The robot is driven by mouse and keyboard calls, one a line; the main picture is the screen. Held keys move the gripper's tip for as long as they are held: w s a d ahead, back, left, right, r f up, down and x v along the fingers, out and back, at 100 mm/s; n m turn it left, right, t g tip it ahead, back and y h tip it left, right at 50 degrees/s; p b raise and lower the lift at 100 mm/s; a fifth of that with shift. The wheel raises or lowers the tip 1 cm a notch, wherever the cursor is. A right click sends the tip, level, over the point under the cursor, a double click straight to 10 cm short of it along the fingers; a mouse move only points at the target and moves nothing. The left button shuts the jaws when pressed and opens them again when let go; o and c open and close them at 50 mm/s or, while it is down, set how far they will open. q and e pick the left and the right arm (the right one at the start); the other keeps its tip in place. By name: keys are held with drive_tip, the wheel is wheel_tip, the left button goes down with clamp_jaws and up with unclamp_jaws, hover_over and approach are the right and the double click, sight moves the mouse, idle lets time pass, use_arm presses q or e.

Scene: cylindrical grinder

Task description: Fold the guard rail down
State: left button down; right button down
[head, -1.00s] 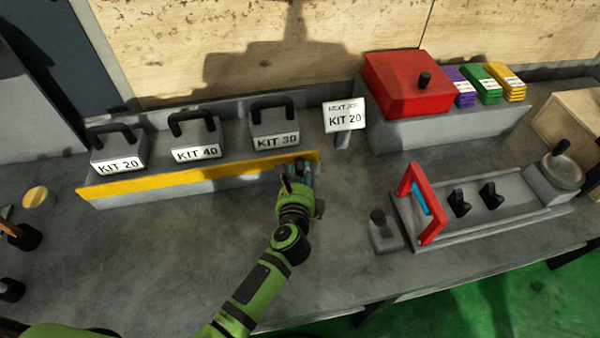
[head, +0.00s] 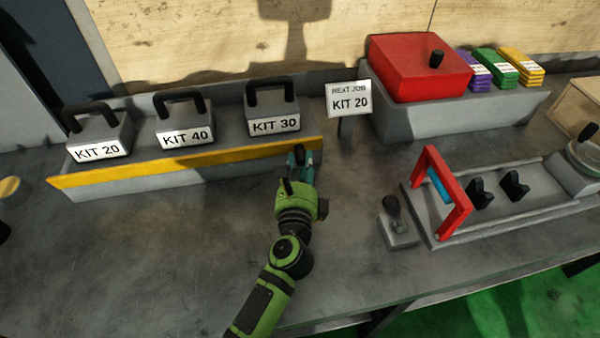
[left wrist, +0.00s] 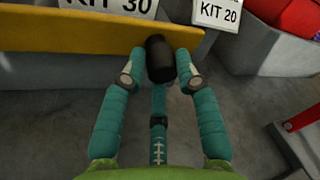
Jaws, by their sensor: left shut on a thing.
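The guard rail is a yellow bar (head: 190,163) along the front of the grey kit shelf, below the kit labels. It also shows in the left wrist view (left wrist: 60,37). A black knob (left wrist: 160,58) stands at its right end, on the near side. My left gripper (head: 303,170) is at that end, its teal fingers on either side of the knob and shut on it. In the left wrist view the gripper (left wrist: 159,80) has one fingertip on each side of the knob. The rail's hinge cannot be made out. My right gripper is not in view.
Three kits with black handles, KIT 20 (head: 98,138), KIT 40 (head: 185,130) and KIT 30 (head: 274,118), stand behind the rail. A sign (head: 349,100) is right of them. A red-framed fixture (head: 465,205) stands right. The bench (head: 150,250) before the rail is clear.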

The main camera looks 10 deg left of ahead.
use_arm(q)
drive_tip(key=shift+d+r, duration=0.1)
drive_tip(key=c, duration=1)
unclamp_jaws()
drive_tip(key=shift+s, duration=0.35)
drive_tip(key=s, duration=1.1)
drive_tip(key=shift+s+d+r, duration=0.15)
drive_tip(key=shift+d, duration=0.1)
